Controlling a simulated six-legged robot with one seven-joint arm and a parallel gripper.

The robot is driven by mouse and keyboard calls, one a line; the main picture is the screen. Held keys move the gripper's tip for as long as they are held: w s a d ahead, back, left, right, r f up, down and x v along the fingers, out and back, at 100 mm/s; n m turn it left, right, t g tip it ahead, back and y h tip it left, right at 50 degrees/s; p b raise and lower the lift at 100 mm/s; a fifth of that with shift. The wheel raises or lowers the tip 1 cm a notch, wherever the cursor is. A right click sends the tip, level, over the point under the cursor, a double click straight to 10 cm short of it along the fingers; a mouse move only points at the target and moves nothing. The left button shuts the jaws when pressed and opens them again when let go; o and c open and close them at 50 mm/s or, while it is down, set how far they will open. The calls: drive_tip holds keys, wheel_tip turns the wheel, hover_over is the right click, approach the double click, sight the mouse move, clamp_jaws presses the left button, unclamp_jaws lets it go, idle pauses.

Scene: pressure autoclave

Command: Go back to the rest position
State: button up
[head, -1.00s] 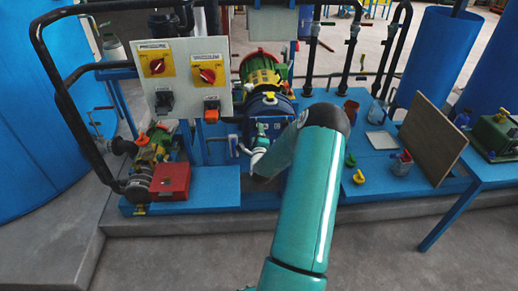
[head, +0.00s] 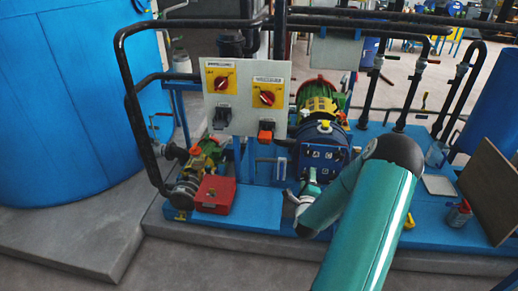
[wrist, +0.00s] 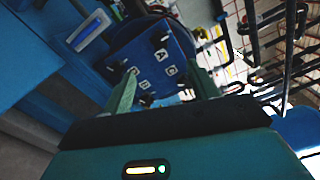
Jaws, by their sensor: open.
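My arm is teal and reaches from the bottom of the head view toward the blue round vessel end (head: 322,140). My gripper (head: 308,186) is small there and sits just in front of and below the vessel end, partly hidden by my own arm. In the wrist view my gripper (wrist: 165,85) has its two green fingers spread wide, with nothing held between them. Beyond the fingers is a dark blue face (wrist: 150,62) with the letters A, B and C and several dark knobs. I cannot tell whether a finger touches it.
A control panel (head: 243,97) with two red-and-yellow switches stands left of the vessel. A red box (head: 215,195) sits on the blue base. A bent black pipe (head: 127,85) runs around the left side. At right are a brown board (head: 492,190) and a jar (head: 459,214).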

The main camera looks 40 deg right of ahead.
drive_tip(key=w+a+r+n+y, duration=0.3)
drive_tip(key=a+r+n, duration=0.25)
drive_tip(key=a, duration=0.25)
drive_tip(key=w+a+r+n+g+y, duration=0.1)
drive_tip(key=w+a+r+n+y, duration=0.3)
drive_tip(key=a+n, duration=0.35)
drive_tip(key=w+a+r+n+y, duration=0.2)
drive_tip(key=w+a+r+n, duration=0.1)
drive_tip(key=a+r+n, duration=0.4)
drive_tip(key=s+a+r+n+g+y, duration=0.1)
drive_tip(key=s+a+r+n, duration=0.2)
drive_tip(key=s+a, duration=0.4)
drive_tip(key=s+a+r+n+g+y, duration=0.2)
drive_tip(key=s+a+r+n, duration=0.1)
drive_tip(key=s+a, duration=0.4)
drive_tip(key=s+a+r+n+g+y, duration=0.1)
drive_tip(key=s+a+r+n+g, duration=0.1)
drive_tip(key=s+a+n, duration=0.3)
drive_tip(key=s+a+r, duration=0.1)
drive_tip(key=s+a, duration=0.2)
drive_tip(key=a, duration=0.2)
drive_tip(key=shift+n+y, duration=0.3)
drive_tip(key=shift+s+a, duration=0.1)
drive_tip(key=c, duration=0.5)
